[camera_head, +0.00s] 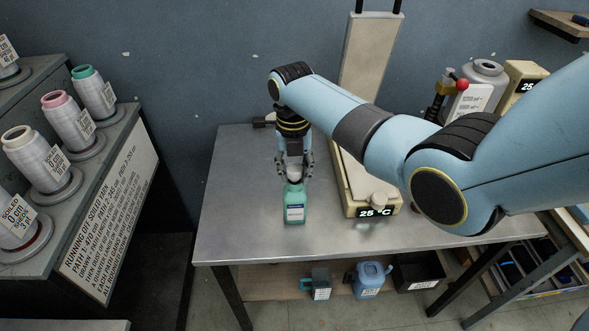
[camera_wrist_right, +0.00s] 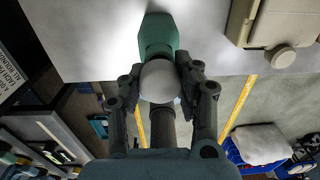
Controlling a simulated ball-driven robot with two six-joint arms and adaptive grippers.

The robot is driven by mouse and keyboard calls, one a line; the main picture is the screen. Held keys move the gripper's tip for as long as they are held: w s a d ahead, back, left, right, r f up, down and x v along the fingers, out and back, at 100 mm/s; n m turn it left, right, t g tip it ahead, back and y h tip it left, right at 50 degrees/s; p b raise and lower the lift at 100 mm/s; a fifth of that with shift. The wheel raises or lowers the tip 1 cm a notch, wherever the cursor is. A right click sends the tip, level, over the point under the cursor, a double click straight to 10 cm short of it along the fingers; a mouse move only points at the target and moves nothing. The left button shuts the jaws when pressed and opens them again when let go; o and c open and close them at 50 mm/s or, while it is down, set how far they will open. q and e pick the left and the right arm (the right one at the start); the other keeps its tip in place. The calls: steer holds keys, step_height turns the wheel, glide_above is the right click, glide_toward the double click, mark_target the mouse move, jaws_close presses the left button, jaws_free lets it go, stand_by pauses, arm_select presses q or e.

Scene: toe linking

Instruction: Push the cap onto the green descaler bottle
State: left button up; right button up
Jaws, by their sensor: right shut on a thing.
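The green descaler bottle (camera_head: 294,210) stands upright on the metal table, with a white and blue label facing the front. My right gripper (camera_head: 296,172) points down directly above it and is shut on a white cap (camera_head: 295,173). In the right wrist view the round white cap (camera_wrist_right: 160,82) sits between the two fingers of the right gripper (camera_wrist_right: 160,75), in line with the green bottle (camera_wrist_right: 158,35) behind it. The cap is at the bottle's top; whether it is seated on the neck I cannot tell. My left gripper is not in view.
A beige device (camera_head: 372,208) reading 25 °C stands right of the bottle. The metal table (camera_head: 235,215) is clear to the bottle's left. Thread cones (camera_head: 70,117) stand on a rack at the left.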

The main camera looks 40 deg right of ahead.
steer(key=shift+f, duration=0.35)
steer(key=o, duration=0.9)
steer(key=shift+r+p, duration=0.6)
steer(key=shift+r, duration=2.45)
